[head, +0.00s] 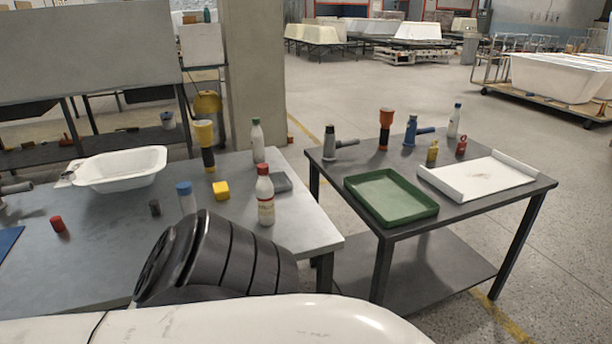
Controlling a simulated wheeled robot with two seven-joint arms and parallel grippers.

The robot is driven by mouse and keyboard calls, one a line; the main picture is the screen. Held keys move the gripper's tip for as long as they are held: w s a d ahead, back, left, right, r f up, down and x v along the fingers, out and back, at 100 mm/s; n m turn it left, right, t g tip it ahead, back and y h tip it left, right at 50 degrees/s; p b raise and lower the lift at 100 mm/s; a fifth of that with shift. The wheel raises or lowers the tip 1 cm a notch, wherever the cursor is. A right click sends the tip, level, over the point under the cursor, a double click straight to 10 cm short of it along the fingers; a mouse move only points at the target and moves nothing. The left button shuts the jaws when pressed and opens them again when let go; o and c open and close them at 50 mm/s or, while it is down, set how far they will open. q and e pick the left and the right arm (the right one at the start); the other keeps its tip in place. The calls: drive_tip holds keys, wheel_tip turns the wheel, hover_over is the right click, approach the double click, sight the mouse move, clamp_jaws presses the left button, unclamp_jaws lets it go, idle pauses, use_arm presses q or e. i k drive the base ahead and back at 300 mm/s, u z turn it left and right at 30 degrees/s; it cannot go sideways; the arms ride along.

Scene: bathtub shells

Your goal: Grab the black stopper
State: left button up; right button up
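A small black cylinder (154,207), which looks like the black stopper, stands upright on the grey left table (95,275). Neither of my grippers shows in the head view. A black ribbed and white part of my own arm fills the bottom and hides the front part of the left table.
A white tub shell (120,170), a yellow block (221,190) and a red-capped bottle (265,200) stand on the left table. The right table holds a green tray (390,196), a white tray (478,178) and several tools and bottles. A gap separates the tables.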

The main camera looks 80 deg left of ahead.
sight(154, 205)
drive_tip(key=i, duration=0.35)
drive_tip(key=u, duration=3.35)
